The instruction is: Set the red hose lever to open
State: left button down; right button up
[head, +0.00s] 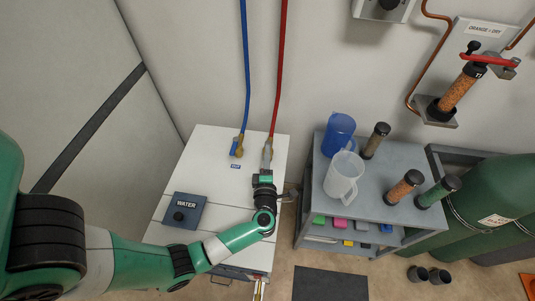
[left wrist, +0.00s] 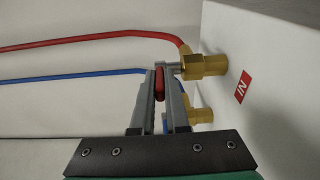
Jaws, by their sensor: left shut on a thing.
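The red hose (head: 281,75) runs down the wall to a brass fitting on the white cabinet; in the left wrist view the hose (left wrist: 100,38) bends into the brass valve (left wrist: 205,66). The red lever (left wrist: 159,84) shows between the fingers of my left gripper (left wrist: 162,88). That gripper, also in the head view (head: 267,157), is shut on the lever and partly hides it. The blue hose (head: 245,75) ends at a second brass fitting (head: 237,147) just left of it. My right gripper is not in view.
The white cabinet (head: 212,148) carries a dark WATER box (head: 184,211). To its right, a grey cart (head: 399,155) holds a blue jug (head: 338,134), a clear jug (head: 343,176) and capped tubes. Green cylinders (head: 490,205) stand at the far right.

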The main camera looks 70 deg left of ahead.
pick_arm(q)
jog(key=shift+s+a+r+m+t+h+p, duration=0.1)
jog(key=shift+s+r+m+t+h+p, duration=0.2)
jog(key=shift+p, duration=0.4)
jog(key=shift+f+m+t+h+p, duration=0.3)
jog(key=shift+m+t+p, duration=0.15)
jog(key=shift+t, duration=0.25)
jog(key=shift+w, duration=0.1)
jog(key=c, duration=0.9)
grip_release()
